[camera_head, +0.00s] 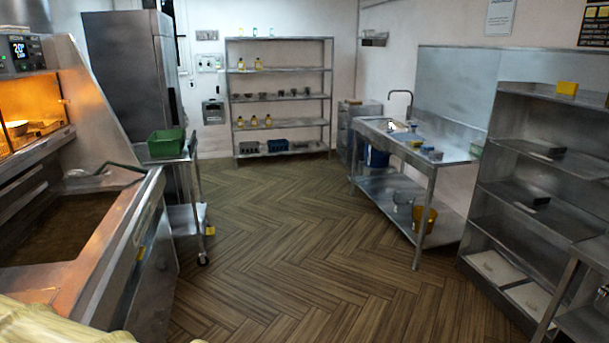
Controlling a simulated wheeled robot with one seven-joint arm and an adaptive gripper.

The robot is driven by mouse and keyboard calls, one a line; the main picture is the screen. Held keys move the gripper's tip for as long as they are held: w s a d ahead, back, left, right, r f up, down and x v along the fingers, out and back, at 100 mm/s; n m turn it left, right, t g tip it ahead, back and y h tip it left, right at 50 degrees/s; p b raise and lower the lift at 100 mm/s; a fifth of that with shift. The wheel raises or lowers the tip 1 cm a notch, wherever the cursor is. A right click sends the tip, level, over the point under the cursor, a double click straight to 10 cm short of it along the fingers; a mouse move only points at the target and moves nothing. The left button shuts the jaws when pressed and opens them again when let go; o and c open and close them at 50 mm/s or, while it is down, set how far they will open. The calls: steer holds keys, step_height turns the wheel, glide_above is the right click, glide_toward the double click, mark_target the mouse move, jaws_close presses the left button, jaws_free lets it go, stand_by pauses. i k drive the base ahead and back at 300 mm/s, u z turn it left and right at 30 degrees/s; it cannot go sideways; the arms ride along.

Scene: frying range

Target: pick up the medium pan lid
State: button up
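I cannot make out a medium pan lid for certain in the head view. Small dark items (541,201) lie on the right-hand metal shelves, too small to identify. Several small dark bowls or pots stand on the back rack (282,96), and I cannot tell whether a lid is among them. My gripper does not show in this view.
A fryer (120,235) with a dark vat stands close on the left. Beyond it is a wheeled trolley with a green bin (166,143). A sink table (425,150) and metal shelving (530,150) line the right. The wooden floor (310,230) between is clear.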

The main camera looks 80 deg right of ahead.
mark_target(573, 223)
steer(key=z, duration=3.65)
steer(key=k, duration=0.55)
steer(key=u, duration=1)
steer(key=i, duration=4.7)
steer(key=z, duration=0.1)
